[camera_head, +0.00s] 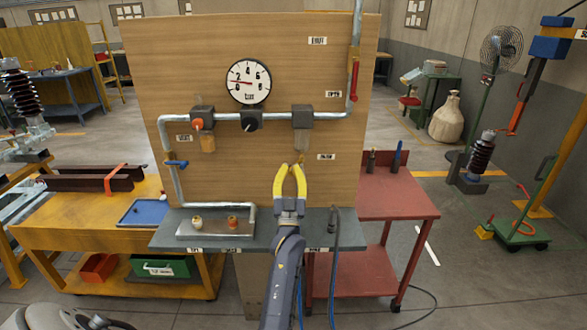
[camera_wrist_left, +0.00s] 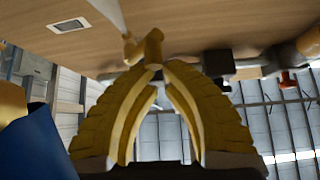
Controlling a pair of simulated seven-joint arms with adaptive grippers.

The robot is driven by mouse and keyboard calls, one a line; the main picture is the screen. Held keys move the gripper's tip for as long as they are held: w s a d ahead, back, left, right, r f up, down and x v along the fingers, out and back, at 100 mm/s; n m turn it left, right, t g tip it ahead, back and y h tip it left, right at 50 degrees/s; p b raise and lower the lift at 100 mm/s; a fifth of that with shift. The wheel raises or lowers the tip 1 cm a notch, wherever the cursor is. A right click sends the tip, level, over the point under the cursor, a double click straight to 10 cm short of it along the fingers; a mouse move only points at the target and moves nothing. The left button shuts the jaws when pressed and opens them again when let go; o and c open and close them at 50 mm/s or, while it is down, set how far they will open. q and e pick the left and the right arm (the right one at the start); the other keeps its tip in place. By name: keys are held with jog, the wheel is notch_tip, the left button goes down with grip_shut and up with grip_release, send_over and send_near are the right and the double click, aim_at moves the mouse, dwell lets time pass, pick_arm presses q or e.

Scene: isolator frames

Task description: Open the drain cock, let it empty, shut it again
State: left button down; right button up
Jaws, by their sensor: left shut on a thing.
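The brass drain cock (camera_head: 300,159) sits under the clear bowl (camera_head: 303,140) of the right-hand grey unit (camera_head: 302,116) on the wooden panel. In the left wrist view the cock (camera_wrist_left: 153,46) shows right at the fingertips. My left gripper (camera_head: 291,168) reaches up from below, its yellow fingers shut on the cock. In the wrist view the fingers (camera_wrist_left: 154,74) close together at its brass handle and hide part of it. I cannot tell the handle's turn, nor whether anything drains. My right gripper is not in view.
A dial gauge (camera_head: 248,82) and pipework are on the panel, with a blue lever (camera_head: 177,163) at left and a red lever (camera_head: 354,80) at right. A grey shelf (camera_head: 165,238) juts out below. A red cart (camera_head: 400,206) stands right, a yellow bench (camera_head: 50,238) left.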

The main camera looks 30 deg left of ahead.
pick_arm(q)
jog(key=shift+f, duration=0.45)
jog(key=shift+w+f, duration=0.1)
jog(key=shift+f, duration=0.35)
dwell(0.8)
jog(key=shift+d+f, duration=0.15)
jog(key=shift+f, duration=0.05)
jog(key=r+v, duration=0.1)
jog(key=v, duration=0.5)
jog(key=shift+s+d+f, duration=0.25)
jog(key=shift+s+d, duration=0.1)
jog(key=shift+s, duration=0.2)
